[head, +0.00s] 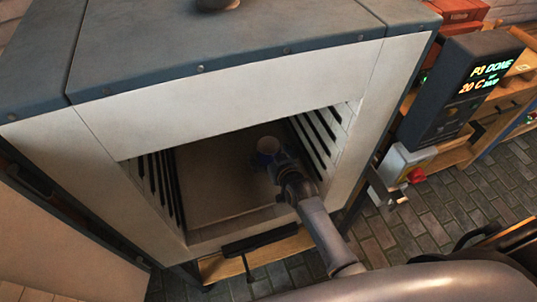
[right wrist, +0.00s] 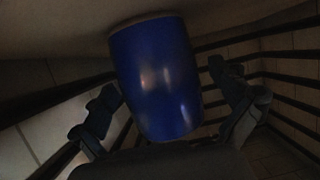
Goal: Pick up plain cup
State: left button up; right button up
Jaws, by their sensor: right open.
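A plain, glossy blue cup (right wrist: 156,80) with no pattern in sight fills the middle of the right wrist view. In the head view the cup (head: 268,146) is small and dim inside the kiln, with its pale round top showing. My right gripper (head: 272,164) reaches in through the kiln opening to the cup. In the right wrist view the fingers of my right gripper (right wrist: 166,88) are spread, one on each side of the cup, with gaps between them and its wall. The gripper partly hides the cup in the head view. My left gripper is not in view.
The kiln (head: 240,95) has pale walls close on both sides of my right arm, with dark slotted bars along the inside. The kiln floor (head: 210,190) is bare left of the cup. A control box (head: 460,85) with a lit display stands at right.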

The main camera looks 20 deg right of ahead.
jog(key=c, duration=1.5)
jog(key=shift+o, duration=0.2)
